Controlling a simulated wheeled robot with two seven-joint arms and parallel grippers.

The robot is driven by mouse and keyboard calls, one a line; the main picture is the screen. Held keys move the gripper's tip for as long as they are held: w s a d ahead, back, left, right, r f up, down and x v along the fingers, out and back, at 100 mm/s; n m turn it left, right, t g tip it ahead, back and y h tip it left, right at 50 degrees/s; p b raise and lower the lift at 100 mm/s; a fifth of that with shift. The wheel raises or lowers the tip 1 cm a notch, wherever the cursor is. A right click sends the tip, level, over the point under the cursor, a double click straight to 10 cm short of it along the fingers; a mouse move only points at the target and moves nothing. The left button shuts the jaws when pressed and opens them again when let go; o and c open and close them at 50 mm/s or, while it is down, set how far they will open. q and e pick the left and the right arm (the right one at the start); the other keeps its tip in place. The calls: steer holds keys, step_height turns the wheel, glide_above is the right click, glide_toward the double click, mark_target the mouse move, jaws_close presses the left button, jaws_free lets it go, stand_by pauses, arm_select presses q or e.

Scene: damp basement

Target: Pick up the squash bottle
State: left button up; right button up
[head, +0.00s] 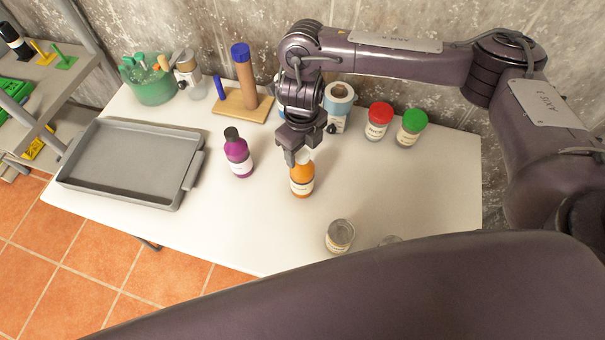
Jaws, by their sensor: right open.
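An orange bottle (302,182) with a pale label and a whitish top stands upright in the middle of the white table. A purple bottle (238,157) with a black cap stands upright to its left. Their labels are too small to read, so I cannot tell for sure which is the squash bottle. My right gripper (296,158) points down at the top of the orange bottle. It is open and hides part of the bottle's neck; I cannot tell whether it touches it. My left gripper is out of view.
A grey tray (80,182) fills the table's left. Behind stand a green tub (150,97), a wooden stand (235,110) and jars with red (380,113) and green (415,120) lids. A glass jar (340,240) stands in front. The table's right side is clear.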

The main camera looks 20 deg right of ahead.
mark_target(302, 174)
steer(key=shift+f, duration=1.4)
jaws_close()
